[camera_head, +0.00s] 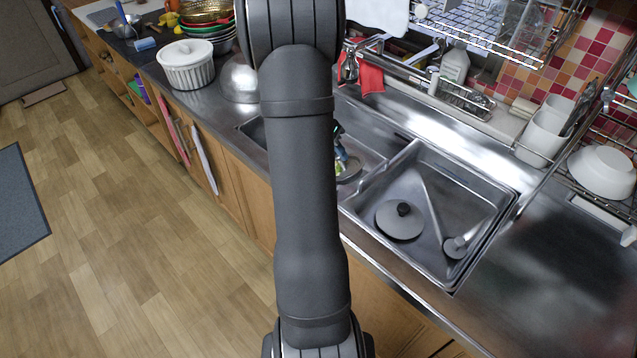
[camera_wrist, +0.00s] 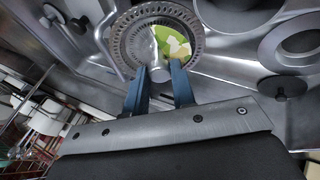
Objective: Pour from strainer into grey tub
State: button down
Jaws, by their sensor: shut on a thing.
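The strainer (camera_wrist: 190,15) is a round metal basket with a perforated rim, holding green and cream-coloured scraps (camera_wrist: 178,45). My gripper (camera_wrist: 160,80) has its two blue fingers shut on the strainer's silver middle post. In the head view, the strainer (camera_head: 352,169) is over the left sink basin, partly hidden behind my arm. I cannot tell whether it touches the basin floor. A grey square basin-like tub (camera_head: 437,160) is to its right in the head view; I cannot tell for sure that it is the named tub.
A grey disc with a black knob (camera_head: 402,220) and a small long-handled piece (camera_head: 456,246) lie in the right basin. The faucet (camera_head: 349,68) stands behind the left basin. A white ribbed pot (camera_head: 187,65) is on the left counter. The right counter front is clear.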

jog(key=shift+h, duration=0.5)
jog(key=shift+w+a+f, duration=0.15)
jog(key=shift+a+f, duration=0.1)
jog(key=shift+f, duration=0.65)
jog(key=shift+w+a+f, duration=0.1)
jog(key=shift+a+f, duration=0.1)
jog(key=shift+f, duration=0.7)
jog(key=shift+w+a+f, duration=0.15)
jog(key=shift+a+f, duration=0.1)
jog(key=shift+f, duration=0.65)
jog(key=w+a+r+n+g+h, duration=0.1)
jog(key=w+a+r+g+h, duration=0.1)
jog(key=a+r+h, duration=0.1)
jog(key=shift+w+a+r+g+h, duration=0.15)
jog(key=shift+w+a+g+h, duration=0.2)
jog(key=shift+a+h, duration=0.65)
